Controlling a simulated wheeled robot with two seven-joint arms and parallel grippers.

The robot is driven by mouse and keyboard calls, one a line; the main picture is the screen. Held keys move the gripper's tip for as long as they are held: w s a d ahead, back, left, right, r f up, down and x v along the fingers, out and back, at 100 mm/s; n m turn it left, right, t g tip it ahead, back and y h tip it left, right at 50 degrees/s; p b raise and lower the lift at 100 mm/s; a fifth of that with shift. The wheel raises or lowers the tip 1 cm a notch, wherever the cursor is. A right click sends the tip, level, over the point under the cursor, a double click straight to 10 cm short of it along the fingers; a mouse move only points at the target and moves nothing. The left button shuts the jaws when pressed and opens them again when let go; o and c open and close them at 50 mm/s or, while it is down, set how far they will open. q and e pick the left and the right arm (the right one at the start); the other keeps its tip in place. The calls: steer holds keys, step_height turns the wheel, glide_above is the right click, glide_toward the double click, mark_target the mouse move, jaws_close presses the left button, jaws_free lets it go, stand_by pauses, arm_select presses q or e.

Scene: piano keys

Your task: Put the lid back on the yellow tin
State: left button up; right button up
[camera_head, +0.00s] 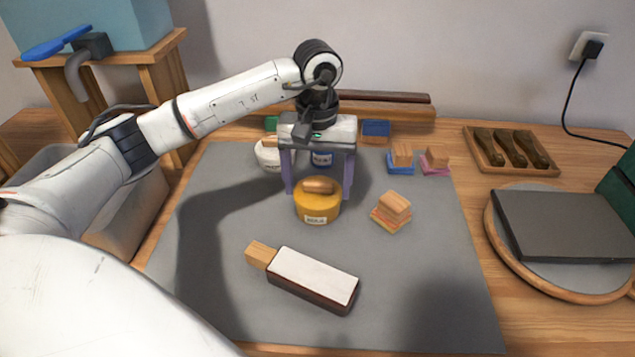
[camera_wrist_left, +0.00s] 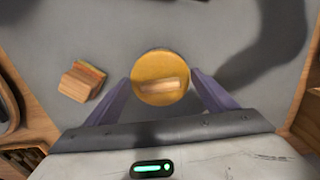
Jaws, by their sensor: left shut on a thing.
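The yellow tin (camera_head: 317,214) stands on the grey mat with a pale label on its front. Its round yellow lid (camera_head: 304,194) has a wooden grip on top. The lid is over the tin's top, and I see no clear gap, but I cannot tell whether it is fully seated. My left gripper (camera_head: 318,192) comes down from behind, its two purple fingers on either side of the lid and shut on it. In the left wrist view the lid (camera_wrist_left: 160,68) sits between the fingertips and hides the tin below. My right gripper is not in view.
A wooden-topped block (camera_head: 391,212) is right of the tin. A white-faced brush-like block (camera_head: 312,280) lies in front. A round board (camera_head: 553,287) with a grey slab is right. The mat's front right (camera_head: 420,290) is clear.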

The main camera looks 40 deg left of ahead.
arm_select(q)
steer(key=o, duration=1.1)
steer(key=shift+r+p, duration=2.2)
steer(key=shift+r, duration=1.35)
jaws_close()
